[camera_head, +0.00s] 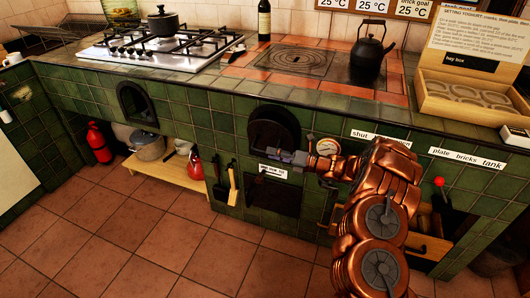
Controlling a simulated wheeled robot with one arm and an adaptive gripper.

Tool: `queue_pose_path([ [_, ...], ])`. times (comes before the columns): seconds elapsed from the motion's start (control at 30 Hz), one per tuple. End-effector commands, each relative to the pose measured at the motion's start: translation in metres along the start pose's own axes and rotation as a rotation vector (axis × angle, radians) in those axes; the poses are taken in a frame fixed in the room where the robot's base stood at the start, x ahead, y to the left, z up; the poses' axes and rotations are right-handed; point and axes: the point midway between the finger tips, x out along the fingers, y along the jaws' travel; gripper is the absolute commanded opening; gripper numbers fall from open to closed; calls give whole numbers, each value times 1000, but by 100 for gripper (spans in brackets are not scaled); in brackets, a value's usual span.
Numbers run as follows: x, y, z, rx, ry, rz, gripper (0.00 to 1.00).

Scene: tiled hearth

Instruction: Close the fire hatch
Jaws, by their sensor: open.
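A dark arched fire hatch (274,127) sits in the green tiled front of the hearth, below the hotplate. I cannot tell from this view whether its door stands ajar or where the door's edge is. My gripper (271,154) is at the lower edge of this arch, coming in from the right and pointing left. Its jaws are open and look empty. It covers the lower right part of the arch, and I cannot tell whether it touches the hatch. My copper arm hides the tiles and part of the front to the right.
A white label (273,171) and a dark square opening (272,195) lie below the gripper. A round gauge (327,147) is close on the right. Hearth tools (232,184) hang to the left. A black kettle (369,52) stands on the worktop. The tiled floor (150,235) in front is clear.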

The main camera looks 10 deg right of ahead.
Motion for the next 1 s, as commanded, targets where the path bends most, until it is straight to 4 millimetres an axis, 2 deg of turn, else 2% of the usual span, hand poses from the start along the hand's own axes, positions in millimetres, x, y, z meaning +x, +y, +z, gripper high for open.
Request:
queue_pose_path([
  [0.03, -12, 0, 1, 0, -3, -2, 41],
  [0.2, -43, 0, 1, 0, -2, 1, 41],
  [0.4, -68, 0, 0, -1, -1, 2, 41],
  [0.57, -77, 0, 0, 0, 0, 2, 41],
  [0.83, -78, 0, 0, -1, 1, 2, 41],
  [1.0, -75, 5, -1, -13, 11, 7, 25],
])
